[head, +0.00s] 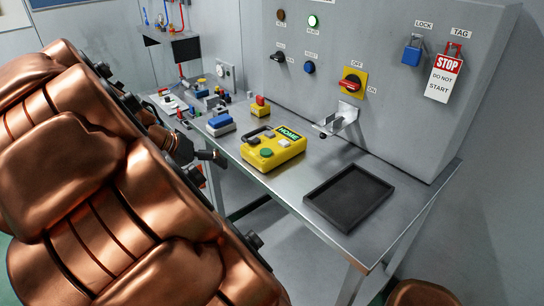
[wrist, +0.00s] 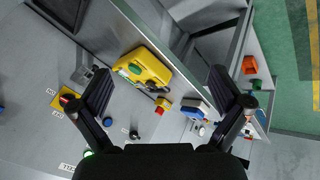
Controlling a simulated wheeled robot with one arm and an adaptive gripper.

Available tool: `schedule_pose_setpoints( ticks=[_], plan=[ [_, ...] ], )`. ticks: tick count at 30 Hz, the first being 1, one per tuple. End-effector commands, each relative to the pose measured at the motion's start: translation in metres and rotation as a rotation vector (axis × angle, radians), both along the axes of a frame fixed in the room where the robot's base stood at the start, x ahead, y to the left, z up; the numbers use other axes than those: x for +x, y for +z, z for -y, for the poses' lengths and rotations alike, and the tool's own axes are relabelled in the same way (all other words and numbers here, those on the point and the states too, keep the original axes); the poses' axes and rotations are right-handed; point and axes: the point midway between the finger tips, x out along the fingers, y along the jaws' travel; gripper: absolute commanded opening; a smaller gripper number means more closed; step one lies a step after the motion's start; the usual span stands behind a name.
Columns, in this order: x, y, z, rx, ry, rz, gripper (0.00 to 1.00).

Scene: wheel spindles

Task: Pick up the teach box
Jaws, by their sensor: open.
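The teach box is a yellow box (head: 273,148) with a green HOME label, a green button and a dark handle. It lies on the metal bench (head: 318,178) in the head view, left of the black tray. In the wrist view the yellow box (wrist: 143,68) shows between the two fingers, nearer the left one. My gripper (wrist: 160,76) is open, with nothing between its fingertips. It is apart from the box. In the head view my copper-coloured arm fills the left side and hides part of the bench's left edge.
A black tray (head: 349,197) lies on the bench's right part. A metal bracket (head: 339,121) stands behind the box. Blue and white (head: 221,124) and red and yellow (head: 260,106) items sit left of it. A grey panel (head: 400,100) with switches rises behind.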

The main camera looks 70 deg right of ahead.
Motion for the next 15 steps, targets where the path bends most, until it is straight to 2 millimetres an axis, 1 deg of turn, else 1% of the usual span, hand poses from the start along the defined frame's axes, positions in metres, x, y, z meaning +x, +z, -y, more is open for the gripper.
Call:
schedule_pose_setpoints(
  ticks=[1, 2, 3, 9, 12, 15],
  plan=[
    [0.0, -0.011, 0.026, -0.06, -0.067, 0.0, 1.0],
    [0.0, -0.011, 0.04, -0.099, -0.106, 0.009, 1.0],
    [0.001, -0.012, 0.059, -0.153, -0.152, 0.018, 1.0],
    [0.0, -0.024, 0.147, -0.398, -0.342, 0.064, 1.0],
    [0.0, -0.031, 0.182, -0.495, -0.401, 0.093, 1.0],
    [-0.001, -0.038, 0.208, -0.566, -0.44, 0.113, 1.0]
  ],
)
